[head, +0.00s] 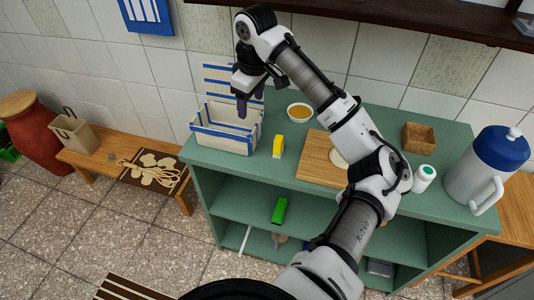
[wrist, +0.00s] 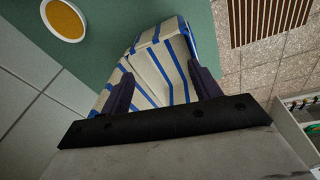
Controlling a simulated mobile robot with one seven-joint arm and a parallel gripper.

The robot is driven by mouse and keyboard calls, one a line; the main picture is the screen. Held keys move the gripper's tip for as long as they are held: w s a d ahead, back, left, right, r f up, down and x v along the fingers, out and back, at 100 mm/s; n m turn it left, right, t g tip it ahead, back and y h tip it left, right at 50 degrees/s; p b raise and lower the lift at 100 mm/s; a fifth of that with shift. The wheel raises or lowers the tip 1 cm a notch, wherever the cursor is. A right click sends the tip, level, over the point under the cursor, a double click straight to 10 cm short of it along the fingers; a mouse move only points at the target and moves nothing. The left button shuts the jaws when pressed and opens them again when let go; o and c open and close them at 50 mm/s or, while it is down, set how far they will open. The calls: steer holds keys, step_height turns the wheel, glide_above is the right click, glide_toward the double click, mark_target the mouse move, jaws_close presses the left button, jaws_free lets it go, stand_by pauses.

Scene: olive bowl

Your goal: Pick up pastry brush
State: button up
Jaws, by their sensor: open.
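I cannot make out a pastry brush in either view. My gripper (head: 243,106) is above the white box with blue stripes (head: 226,138) at the left end of the green shelf unit. In the wrist view my gripper (wrist: 164,88) has its two dark fingers spread apart, with the striped box (wrist: 172,62) showing between and beyond them. I see nothing held between the fingers. The box is open at the top with its striped lid raised at the back. Its inside is partly hidden by my gripper and shows no clear object.
On the green top (head: 275,180) stand an orange-filled bowl (head: 300,112), a yellow block (head: 278,147), a cutting board (head: 316,162), a wooden box (head: 419,138), a white bottle (head: 424,179) and a blue-lidded jug (head: 480,170). A green object (head: 279,211) lies on the shelf below.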

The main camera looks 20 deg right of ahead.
steer(key=g, duration=0.2)
glide_above(278, 146)
steer(key=w+d, duration=0.1)
steer(key=w, duration=0.1)
steer(key=shift+s+d+f+m+h, duration=0.1)
steer(key=shift+s+f+m+h, duration=0.25)
steer(key=shift+f+m, duration=0.2)
step_height(278, 146, down, 8)
steer(key=shift+r, duration=0.25)
steer(key=shift+a+f+p, duration=0.2)
steer(key=shift+f+p, duration=0.35)
steer(key=shift+f, duration=0.85)
steer(key=shift+a+f+p, duration=0.15)
steer(key=shift+f+p, duration=0.35)
steer(key=shift+f, duration=0.9)
steer(key=c, duration=1.1)
steer(key=shift+o, duration=0.2)
steer(key=shift+r, duration=0.2)
step_height(278, 146, up, 20)
steer(key=b, duration=0.1)
steer(key=shift+b, duration=0.35)
steer(key=shift+f, duration=0.1)
